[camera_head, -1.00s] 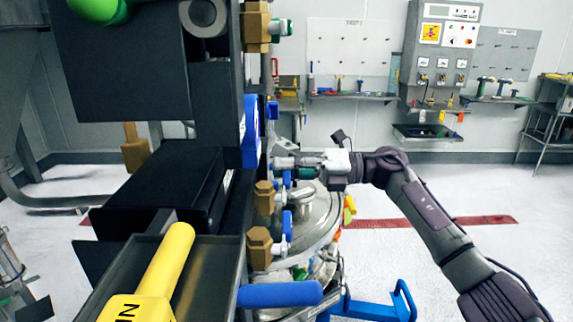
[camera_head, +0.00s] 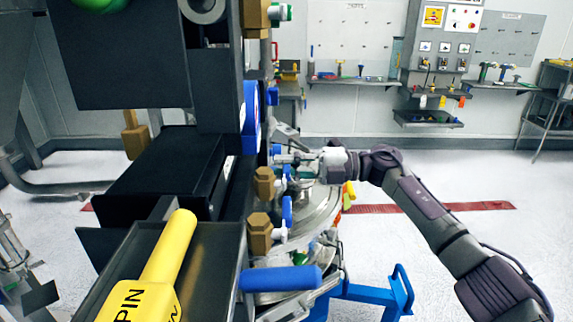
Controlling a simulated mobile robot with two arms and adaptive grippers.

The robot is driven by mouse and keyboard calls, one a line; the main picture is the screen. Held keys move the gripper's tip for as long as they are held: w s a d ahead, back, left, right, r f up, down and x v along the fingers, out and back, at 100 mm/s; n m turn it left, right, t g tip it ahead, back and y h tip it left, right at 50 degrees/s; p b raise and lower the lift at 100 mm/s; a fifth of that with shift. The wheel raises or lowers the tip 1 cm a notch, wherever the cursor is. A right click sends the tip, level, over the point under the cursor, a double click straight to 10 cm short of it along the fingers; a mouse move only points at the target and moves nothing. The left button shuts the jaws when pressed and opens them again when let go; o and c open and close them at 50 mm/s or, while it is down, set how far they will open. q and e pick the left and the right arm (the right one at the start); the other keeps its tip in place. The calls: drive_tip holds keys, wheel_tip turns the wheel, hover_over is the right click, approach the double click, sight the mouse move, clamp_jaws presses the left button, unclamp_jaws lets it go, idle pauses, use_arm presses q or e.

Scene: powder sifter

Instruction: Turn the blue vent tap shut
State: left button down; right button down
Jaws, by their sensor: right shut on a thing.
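My right gripper (camera_head: 287,158) reaches in from the right, pointing left, beside the dark machine's right side. It is shut on a small blue handle (camera_head: 277,151), which looks like the blue vent tap; the fingers partly hide it. The handle's exact angle is too small to tell. Below it, more blue tap handles (camera_head: 287,211) stand by brass hex fittings (camera_head: 264,184). My left gripper is not in view.
The dark machine (camera_head: 170,170) fills the left, with a yellow handle (camera_head: 168,250) in front. A round metal vessel (camera_head: 318,212) lies below the gripper. A blue frame (camera_head: 375,293) stands at lower right. The floor (camera_head: 500,245) at right is clear.

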drive_tip(key=c, duration=1)
unclamp_jaws()
drive_tip(key=d, duration=1.2)
